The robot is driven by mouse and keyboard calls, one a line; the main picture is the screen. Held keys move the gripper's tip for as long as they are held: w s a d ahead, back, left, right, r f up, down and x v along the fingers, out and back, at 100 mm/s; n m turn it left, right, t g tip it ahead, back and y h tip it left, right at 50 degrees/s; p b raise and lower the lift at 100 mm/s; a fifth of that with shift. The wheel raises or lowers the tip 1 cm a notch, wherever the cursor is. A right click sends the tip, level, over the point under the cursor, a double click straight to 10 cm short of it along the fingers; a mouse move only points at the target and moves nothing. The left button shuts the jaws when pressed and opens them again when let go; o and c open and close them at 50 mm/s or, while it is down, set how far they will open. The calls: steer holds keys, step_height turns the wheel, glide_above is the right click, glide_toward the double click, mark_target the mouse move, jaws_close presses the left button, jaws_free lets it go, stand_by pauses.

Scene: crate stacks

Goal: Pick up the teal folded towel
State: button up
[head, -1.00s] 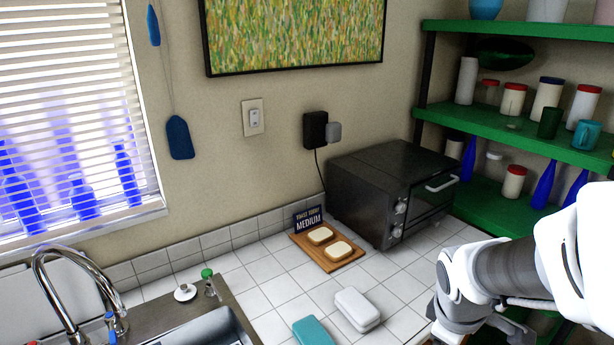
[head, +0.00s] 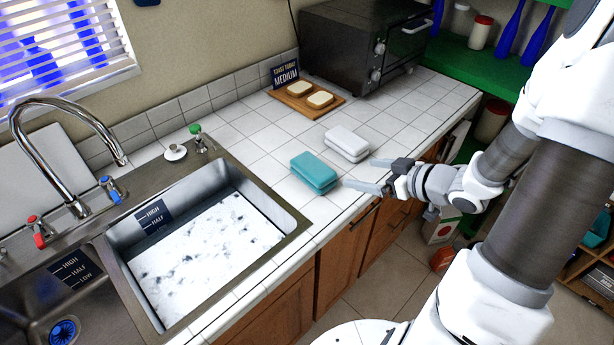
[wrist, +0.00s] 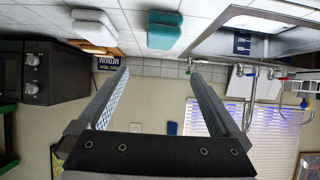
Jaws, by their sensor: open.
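The teal folded towel (head: 314,172) lies on the white tiled counter (head: 262,150), just right of the sink. It also shows at the top of the wrist view (wrist: 163,30). A white folded towel (head: 347,143) lies close behind it to the right, and it shows in the wrist view too (wrist: 95,27). My gripper (head: 362,174) is open and empty, over the counter's front edge to the right of the teal towel. In the wrist view the open fingers (wrist: 158,75) have nothing between them.
The sink (head: 215,245) with its faucet (head: 65,150) is at left. A black toaster oven (head: 365,45), a wooden board (head: 305,103) with bread slices and a small sign (head: 285,74) stand at the back. Bare counter lies right of the white towel.

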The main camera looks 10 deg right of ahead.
steer(key=b, duration=0.2)
glide_toward(314, 166)
steer(key=x, duration=0.3)
steer(key=shift+w+a, duration=0.15)
steer(key=shift+w, duration=0.05)
steer(key=x, duration=0.5)
steer(key=shift+f, duration=0.25)
steer(key=c, duration=1.1)
steer(key=shift+r, duration=0.1)
